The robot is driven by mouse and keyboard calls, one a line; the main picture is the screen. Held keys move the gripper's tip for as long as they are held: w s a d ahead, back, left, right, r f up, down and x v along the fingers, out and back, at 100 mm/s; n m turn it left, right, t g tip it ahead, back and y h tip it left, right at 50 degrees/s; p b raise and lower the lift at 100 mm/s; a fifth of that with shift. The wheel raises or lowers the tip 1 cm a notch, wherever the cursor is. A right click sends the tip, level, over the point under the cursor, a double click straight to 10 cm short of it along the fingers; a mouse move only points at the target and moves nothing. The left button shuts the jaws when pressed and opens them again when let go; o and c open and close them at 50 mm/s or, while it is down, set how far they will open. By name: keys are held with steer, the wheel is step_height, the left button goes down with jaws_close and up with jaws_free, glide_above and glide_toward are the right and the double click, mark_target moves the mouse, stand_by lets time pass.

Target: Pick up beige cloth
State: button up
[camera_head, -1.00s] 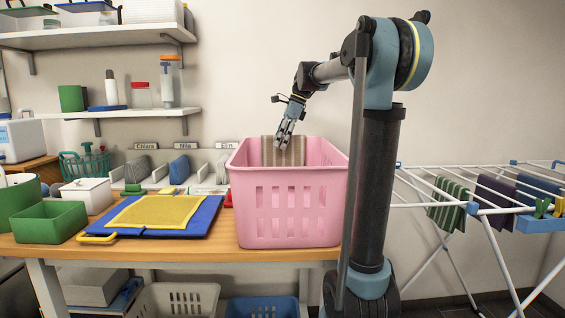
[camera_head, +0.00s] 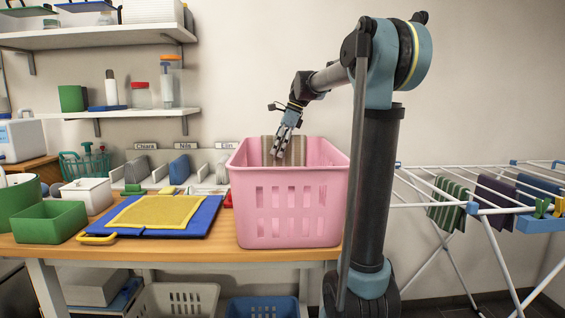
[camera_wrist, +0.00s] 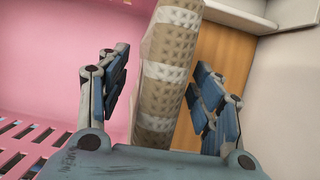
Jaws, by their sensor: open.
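The beige cloth (camera_head: 297,151), with paler stripes, stands upright at the back of the pink basket (camera_head: 290,205); its lower part is hidden by the basket's front wall. In the wrist view the cloth (camera_wrist: 168,75) has a waffle texture and rises between my two fingers. My gripper (camera_head: 279,154) is open and reaches down at the cloth's left part from above. In the wrist view my gripper (camera_wrist: 160,85) has one finger on each side of the cloth, with a gap visible at both sides.
The basket stands on the wooden table (camera_head: 170,250). Labelled dividers (camera_head: 180,168) stand behind. A drying rack (camera_head: 480,190) with hanging cloths is at the right.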

steer(key=shift+f, duration=0.1)
steer(key=c, duration=1.2)
